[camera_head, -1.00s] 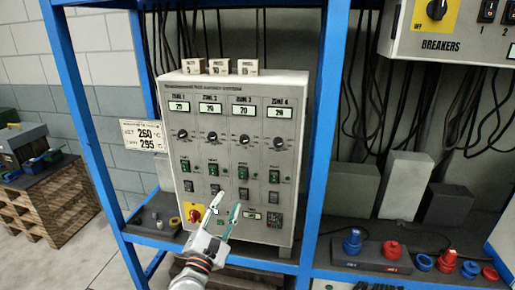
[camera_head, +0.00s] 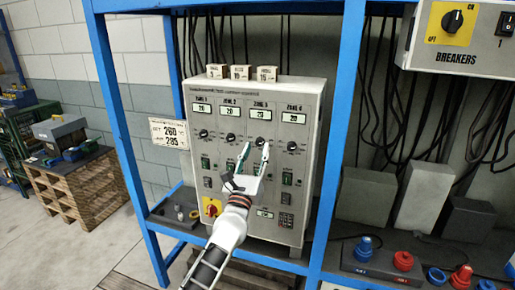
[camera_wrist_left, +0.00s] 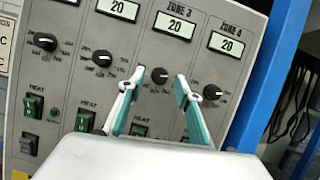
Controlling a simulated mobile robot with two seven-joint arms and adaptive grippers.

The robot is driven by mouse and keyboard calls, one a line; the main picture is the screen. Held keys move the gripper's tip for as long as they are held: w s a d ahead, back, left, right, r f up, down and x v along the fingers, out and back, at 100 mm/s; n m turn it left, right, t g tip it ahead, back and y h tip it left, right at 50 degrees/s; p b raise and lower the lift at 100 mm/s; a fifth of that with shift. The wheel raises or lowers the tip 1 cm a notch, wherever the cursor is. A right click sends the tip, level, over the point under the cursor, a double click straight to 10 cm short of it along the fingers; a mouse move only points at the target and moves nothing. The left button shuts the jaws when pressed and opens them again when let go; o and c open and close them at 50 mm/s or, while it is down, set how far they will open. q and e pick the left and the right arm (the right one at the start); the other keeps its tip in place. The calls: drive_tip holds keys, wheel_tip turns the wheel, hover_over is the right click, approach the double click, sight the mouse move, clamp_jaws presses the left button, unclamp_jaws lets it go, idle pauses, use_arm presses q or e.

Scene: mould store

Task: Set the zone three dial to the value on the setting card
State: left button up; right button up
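The grey control cabinet (camera_head: 228,105) has a row of black dials under displays labelled Zone 1 to Zone 4. The zone three dial (camera_wrist_left: 159,75) is a small black knob, also visible in the head view (camera_head: 261,142). Its display (camera_wrist_left: 174,26) reads 20. The setting card (camera_head: 170,133) hangs left of the cabinet; it shows 260 above what looks like 295, with its small text unclear. My left gripper (camera_head: 255,149) is open and empty. In the wrist view its fingertips (camera_wrist_left: 160,78) appear either side of the zone three dial; contact cannot be told. My right gripper is out of view.
Neighbouring dials for zone two (camera_wrist_left: 102,57) and zone four (camera_wrist_left: 212,92) sit close on both sides. Heat switches (camera_wrist_left: 85,121) lie below. Blue rack posts (camera_head: 337,130) flank the cabinet. Small labelled blocks (camera_head: 241,72) stand on its top. A breaker box (camera_head: 456,40) hangs at right.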

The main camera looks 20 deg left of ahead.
use_arm(q)
drive_tip(key=shift+x, duration=0.85)
clamp_jaws()
